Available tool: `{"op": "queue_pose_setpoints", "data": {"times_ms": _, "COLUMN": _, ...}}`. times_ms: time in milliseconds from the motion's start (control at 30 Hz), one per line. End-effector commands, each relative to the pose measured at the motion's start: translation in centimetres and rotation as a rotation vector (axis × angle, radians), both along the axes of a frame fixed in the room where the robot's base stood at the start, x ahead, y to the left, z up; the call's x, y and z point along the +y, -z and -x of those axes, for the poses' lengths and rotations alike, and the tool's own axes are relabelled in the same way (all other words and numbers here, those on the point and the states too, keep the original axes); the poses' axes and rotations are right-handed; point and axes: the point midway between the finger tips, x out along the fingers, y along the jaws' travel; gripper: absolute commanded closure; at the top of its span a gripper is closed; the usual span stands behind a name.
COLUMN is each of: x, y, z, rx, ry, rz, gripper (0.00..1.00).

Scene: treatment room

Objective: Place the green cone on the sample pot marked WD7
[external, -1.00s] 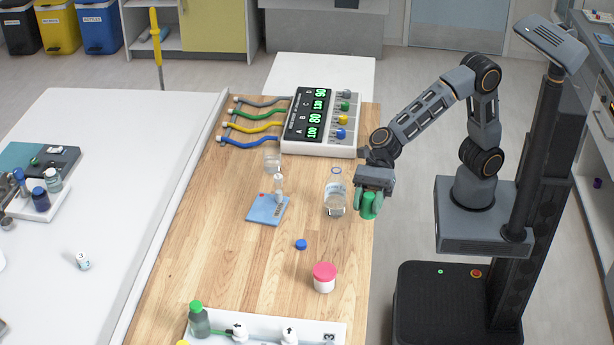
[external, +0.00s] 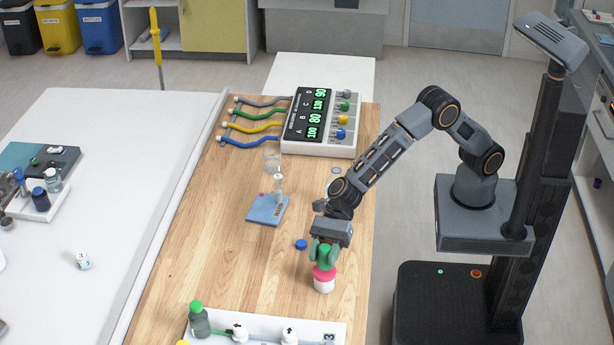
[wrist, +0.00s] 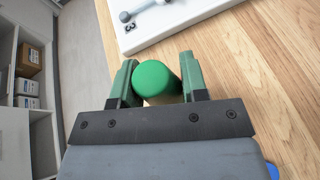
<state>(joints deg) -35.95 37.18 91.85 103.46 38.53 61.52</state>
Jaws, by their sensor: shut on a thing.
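My gripper (external: 325,256) is shut on the green cone (external: 325,248), which shows as a round green end between the fingers in the wrist view (wrist: 156,80). In the external view, the cone is directly above a white pot with a pink lid (external: 324,284), near the front right of the wooden table. The cone's lower end is close to the lid; I cannot tell whether they touch. No marking is readable on the pot, so WD7 cannot be confirmed. The pot is hidden in the wrist view.
A small blue cap (external: 301,244) lies left of my gripper. A white rack with a green-capped bottle (external: 199,320) stands at the front edge. A blue card (external: 266,209), a beaker (external: 272,160) and a display unit (external: 320,120) are farther back. The table's left middle is clear.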

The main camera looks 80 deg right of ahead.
Motion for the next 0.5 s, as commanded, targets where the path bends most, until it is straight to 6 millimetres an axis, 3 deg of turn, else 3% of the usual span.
{"op": "queue_pose_setpoints", "data": {"times_ms": 200, "x": 0.0, "y": 2.0, "z": 0.0, "rx": 0.001, "ry": 0.0, "rz": 0.001, "gripper": 0.81}}
{"op": "queue_pose_setpoints", "data": {"times_ms": 500, "x": -0.1, "y": 2.2, "z": 0.0, "rx": 0.0, "ry": 0.0, "rz": 0.0, "gripper": 0.81}}
